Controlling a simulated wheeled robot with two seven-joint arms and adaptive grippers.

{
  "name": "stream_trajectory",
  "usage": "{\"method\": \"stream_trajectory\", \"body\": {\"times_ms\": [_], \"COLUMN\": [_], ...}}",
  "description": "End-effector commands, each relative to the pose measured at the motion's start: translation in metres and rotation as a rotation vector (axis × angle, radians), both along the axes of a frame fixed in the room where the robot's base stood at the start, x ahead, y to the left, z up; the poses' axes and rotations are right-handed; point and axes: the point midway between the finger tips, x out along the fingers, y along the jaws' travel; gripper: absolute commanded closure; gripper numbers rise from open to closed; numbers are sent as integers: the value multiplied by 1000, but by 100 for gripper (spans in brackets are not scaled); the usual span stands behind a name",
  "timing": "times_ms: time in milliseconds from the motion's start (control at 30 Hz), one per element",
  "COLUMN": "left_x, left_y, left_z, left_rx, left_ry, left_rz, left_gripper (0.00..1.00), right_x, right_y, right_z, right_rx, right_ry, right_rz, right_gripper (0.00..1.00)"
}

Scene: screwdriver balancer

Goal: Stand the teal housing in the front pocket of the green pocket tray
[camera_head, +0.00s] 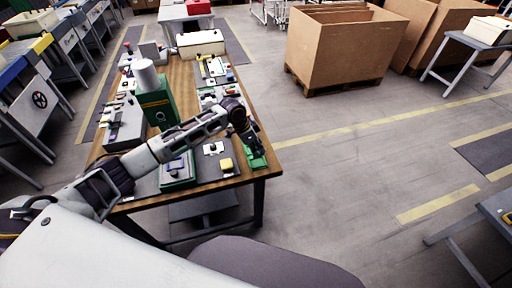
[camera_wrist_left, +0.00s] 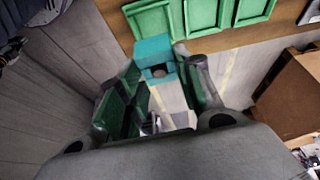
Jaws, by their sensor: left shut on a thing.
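The teal housing (camera_wrist_left: 154,52) shows in the left wrist view between the two fingers of my left gripper (camera_wrist_left: 165,72), which is shut on it. The green pocket tray (camera_wrist_left: 202,16) lies beside the housing in that view, at the top, with several rimmed pockets that look empty. In the head view my left gripper (camera_head: 245,135) hangs over the tray (camera_head: 257,160) at the right edge of the table; the gripper hides part of the tray, and I cannot make out the housing there. My right gripper is in neither view.
The wooden table (camera_head: 181,82) carries a green case (camera_head: 157,106) with a white cylinder on it, grey trays and a yellow block (camera_head: 227,164) near the tray. Open floor lies right of the table, with large cardboard boxes (camera_head: 335,50) farther back.

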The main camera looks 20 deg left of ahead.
Motion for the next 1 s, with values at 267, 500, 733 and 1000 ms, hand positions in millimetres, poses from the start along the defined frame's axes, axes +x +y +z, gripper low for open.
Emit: {"method": "stream_trajectory", "body": {"times_ms": [267,500,733,1000], "left_x": [2,2,2,1], "left_y": [-1,-1,-1,-1], "left_z": [1,1,-1,-10], "left_rx": [1,0,0,0], "left_ry": [-1,-1,-1,-1], "left_rz": [-31,-33,-33,-33], "left_gripper": [94,94,94,94], "right_x": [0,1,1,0], "right_y": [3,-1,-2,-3], "right_z": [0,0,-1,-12], "right_rx": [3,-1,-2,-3], "right_ry": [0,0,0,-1], "right_rz": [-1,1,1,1], "right_gripper": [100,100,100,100]}}
